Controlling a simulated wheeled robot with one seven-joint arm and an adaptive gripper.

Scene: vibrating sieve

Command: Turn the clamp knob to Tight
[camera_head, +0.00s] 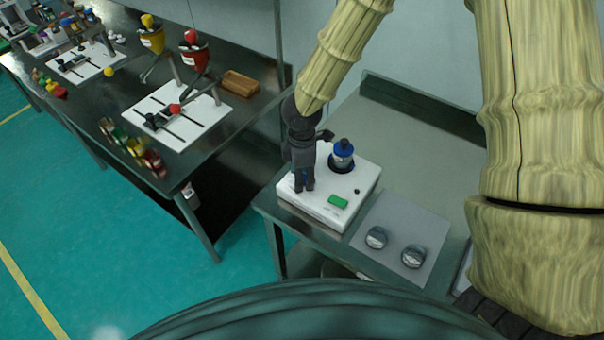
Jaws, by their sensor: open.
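A white machine (353,190) stands on the grey bench, with a green button (338,201) near its front edge and a small dark knob (357,191) beside it. A round part with a blue top (343,149) and a dark base stands upright at its back right. My dark gripper (303,184) points down over the machine's left side, to the left of the blue-topped part and apart from it. Its fingers are open. Something dark bluish shows between them, too small to tell. I cannot tell which part is the clamp knob, and no Tight mark is readable.
A grey plate (421,225) with two round silvery pieces (376,237) lies right of the machine.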

